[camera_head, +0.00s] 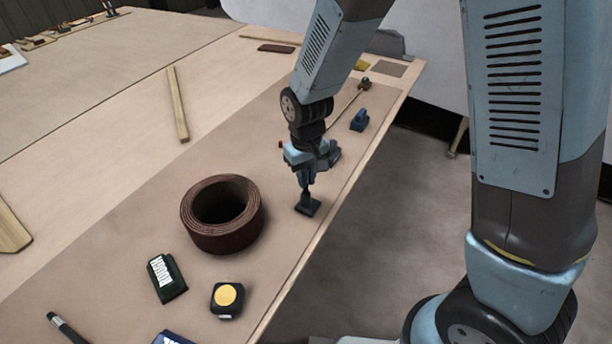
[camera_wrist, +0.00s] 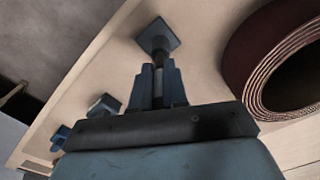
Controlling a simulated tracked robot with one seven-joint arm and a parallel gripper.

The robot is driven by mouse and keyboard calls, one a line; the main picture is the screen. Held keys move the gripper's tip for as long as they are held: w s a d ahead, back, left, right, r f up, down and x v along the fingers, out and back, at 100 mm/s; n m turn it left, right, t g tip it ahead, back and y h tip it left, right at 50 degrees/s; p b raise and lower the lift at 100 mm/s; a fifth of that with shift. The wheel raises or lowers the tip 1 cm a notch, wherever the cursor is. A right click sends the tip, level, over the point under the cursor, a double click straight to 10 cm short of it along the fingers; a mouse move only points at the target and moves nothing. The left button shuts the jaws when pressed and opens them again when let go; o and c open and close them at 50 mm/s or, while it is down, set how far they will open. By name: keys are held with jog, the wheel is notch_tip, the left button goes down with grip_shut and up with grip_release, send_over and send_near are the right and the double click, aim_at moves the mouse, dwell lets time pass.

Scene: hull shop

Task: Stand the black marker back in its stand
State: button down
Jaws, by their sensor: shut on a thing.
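The stand (camera_head: 308,206) is a dark square-based piece near the right edge of the bench, and it also shows in the wrist view (camera_wrist: 158,36). My gripper (camera_head: 306,182) is directly above it, pointing down. In the wrist view its fingers (camera_wrist: 158,88) are shut on a slim dark upright piece, which looks like the black marker (camera_wrist: 158,80). The fingers hide much of the marker. I cannot tell whether its lower end is inside the stand or just above it.
A dark red-brown roll (camera_head: 222,214) stands left of the stand. A dark green block marked ROUGH (camera_head: 166,278), a tape measure (camera_head: 227,300) and a dark rod-shaped thing (camera_head: 66,329) lie nearer. A blue item (camera_head: 360,120) sits behind. The bench edge is close on the right.

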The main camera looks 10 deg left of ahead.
jog(key=shift+f, duration=0.65)
dwell(0.8)
jog(key=c, duration=1.1)
grip_release()
jog(key=shift+r, duration=0.15)
notch_tip(320, 180, up, 14)
jog(key=shift+f, duration=0.25)
